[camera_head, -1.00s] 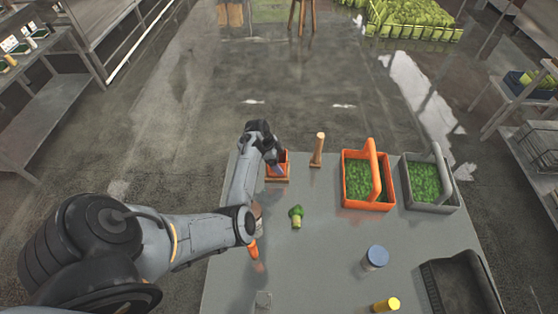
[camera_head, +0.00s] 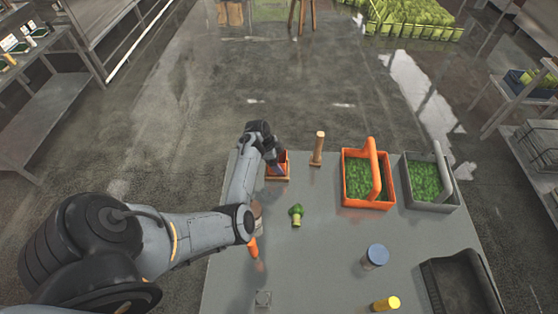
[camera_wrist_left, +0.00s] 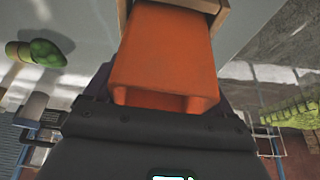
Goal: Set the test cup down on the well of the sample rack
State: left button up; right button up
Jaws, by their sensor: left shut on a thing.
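The test cup, an orange square-sided cup (camera_head: 285,157), is at the far left of the table, partly hidden by my left gripper (camera_head: 276,166). The gripper is shut on it. The sample rack, a low wooden block (camera_head: 277,179), shows under the cup. In the left wrist view the orange cup (camera_wrist_left: 165,52) fills the middle, with the dark gripper (camera_wrist_left: 160,112) around its near end. The wooden rack (camera_wrist_left: 222,14) borders the cup's far end at the top. How deep the cup sits in the well cannot be told. My right gripper is not in view.
A wooden peg (camera_head: 318,149) stands just right of the rack. A broccoli piece (camera_head: 296,214) lies nearer. An orange basket (camera_head: 347,199) and a grey basket (camera_head: 440,206) hold greens. A blue-lidded jar (camera_head: 376,256) and yellow-topped cylinder (camera_head: 386,303) stand nearer.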

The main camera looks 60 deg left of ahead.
pick_arm(q)
jog(key=shift+f, duration=0.1)
dwell(0.6)
jog(key=o, duration=0.9)
